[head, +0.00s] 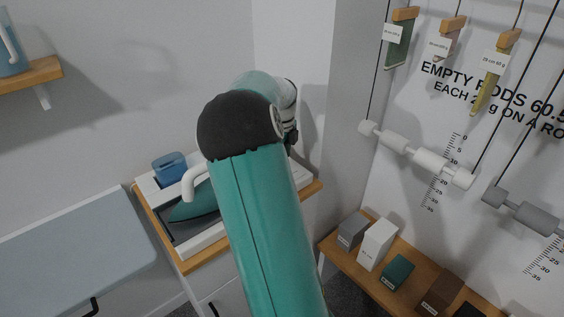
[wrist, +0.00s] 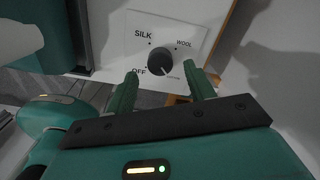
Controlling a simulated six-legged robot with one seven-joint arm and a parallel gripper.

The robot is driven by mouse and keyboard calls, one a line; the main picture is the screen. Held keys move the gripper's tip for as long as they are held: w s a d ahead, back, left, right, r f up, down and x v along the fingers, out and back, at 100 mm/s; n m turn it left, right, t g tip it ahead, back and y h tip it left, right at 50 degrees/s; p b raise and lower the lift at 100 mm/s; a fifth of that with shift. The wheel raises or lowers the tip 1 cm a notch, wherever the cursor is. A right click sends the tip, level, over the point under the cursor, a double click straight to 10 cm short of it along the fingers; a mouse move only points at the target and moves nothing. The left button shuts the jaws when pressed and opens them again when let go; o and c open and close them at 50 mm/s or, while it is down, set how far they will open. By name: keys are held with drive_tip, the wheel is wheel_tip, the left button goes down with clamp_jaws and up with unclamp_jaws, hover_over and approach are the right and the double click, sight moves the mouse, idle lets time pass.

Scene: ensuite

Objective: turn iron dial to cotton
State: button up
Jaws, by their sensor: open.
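In the wrist view the iron dial (wrist: 162,61) is a dark round knob on a white plate (wrist: 190,38). SILK is printed at its upper left, WOOL at its upper right and OFF at its lower left. Small, unreadable marking shows at its lower right; I cannot tell for sure where the dial points. My gripper (wrist: 160,70) is open, its two green fingers apart below and to either side of the dial, with nothing visible between them. In the head view the teal iron (head: 193,206) with a white handle sits on a stand; my arm hides my gripper and the dial.
A blue container (head: 170,168) stands behind the iron. A grey-blue ironing board (head: 75,250) lies to the left. A wall and post rise behind my arm. At right, a wooden shelf (head: 335,245) holds several small boxes, below hanging rods.

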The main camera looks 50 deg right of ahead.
wheel_tip(320, 180, up, 11)
idle(0.7)
drive_tip(key=s+a+r+n+t+y, duration=0.1)
drive_tip(key=s+a+r+n, duration=0.15)
drive_tip(key=a+n, duration=0.7)
drive_tip(key=s+a+r+n+t, duration=0.25)
drive_tip(key=a+n, duration=0.35)
drive_tip(key=a, duration=0.7)
drive_tip(key=s+a+f+n+t+h, duration=0.1)
drive_tip(key=s+a+f+n, duration=0.3)
drive_tip(key=s+a+n, duration=0.8)
drive_tip(key=a+n+t, duration=0.1)
drive_tip(key=a+n, duration=0.3)
drive_tip(key=shift+n, duration=0.35)
drive_tip(key=shift+s+f, duration=0.1)
